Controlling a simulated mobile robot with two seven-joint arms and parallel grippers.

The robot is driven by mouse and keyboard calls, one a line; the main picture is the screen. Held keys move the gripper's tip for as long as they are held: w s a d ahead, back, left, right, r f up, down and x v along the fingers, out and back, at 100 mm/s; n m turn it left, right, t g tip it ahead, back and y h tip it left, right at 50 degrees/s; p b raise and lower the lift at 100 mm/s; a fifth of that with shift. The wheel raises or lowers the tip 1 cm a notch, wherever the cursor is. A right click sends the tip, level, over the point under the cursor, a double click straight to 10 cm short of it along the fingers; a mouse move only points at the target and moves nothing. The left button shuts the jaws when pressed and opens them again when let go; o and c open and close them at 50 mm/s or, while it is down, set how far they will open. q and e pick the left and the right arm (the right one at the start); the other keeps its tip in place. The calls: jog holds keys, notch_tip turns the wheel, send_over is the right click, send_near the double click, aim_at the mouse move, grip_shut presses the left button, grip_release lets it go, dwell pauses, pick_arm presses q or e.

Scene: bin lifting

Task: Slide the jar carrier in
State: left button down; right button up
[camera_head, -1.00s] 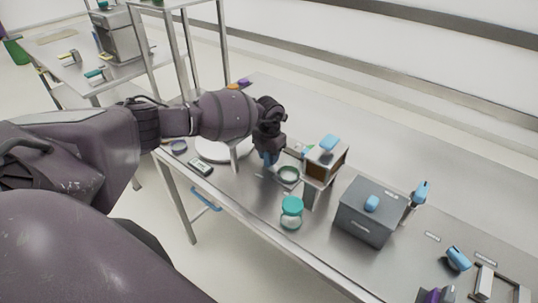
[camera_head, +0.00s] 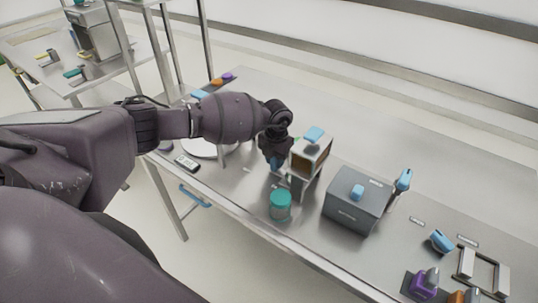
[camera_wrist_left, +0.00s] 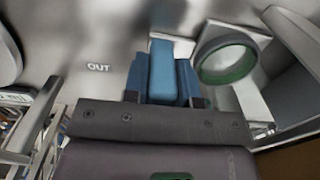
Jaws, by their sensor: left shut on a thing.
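My left gripper (camera_head: 276,163) is shut on a blue handle, which shows between its blue fingers in the left wrist view (camera_wrist_left: 162,75). The handle appears to belong to the jar carrier, whose round green-lined ring (camera_wrist_left: 225,58) sits just right of the fingers in that view. In the head view the gripper mostly hides the carrier, close to the left side of a small raised box (camera_head: 311,155) with a brown inside and a blue top handle. A teal-lidded jar (camera_head: 280,206) stands apart, nearer the table's front edge. My right gripper is not in view.
A grey box (camera_head: 356,205) with a blue handle stands right of the raised box. The word OUT (camera_wrist_left: 98,68) is marked on the steel table. The table behind the boxes is clear.

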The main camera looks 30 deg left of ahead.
pick_arm(q)
jog(key=c, duration=0.9)
grip_release()
notch_tip(320, 180, up, 11)
jog(key=shift+f+b, duration=0.1)
jog(key=shift+b, duration=0.25)
jog(key=shift+c, duration=0.2)
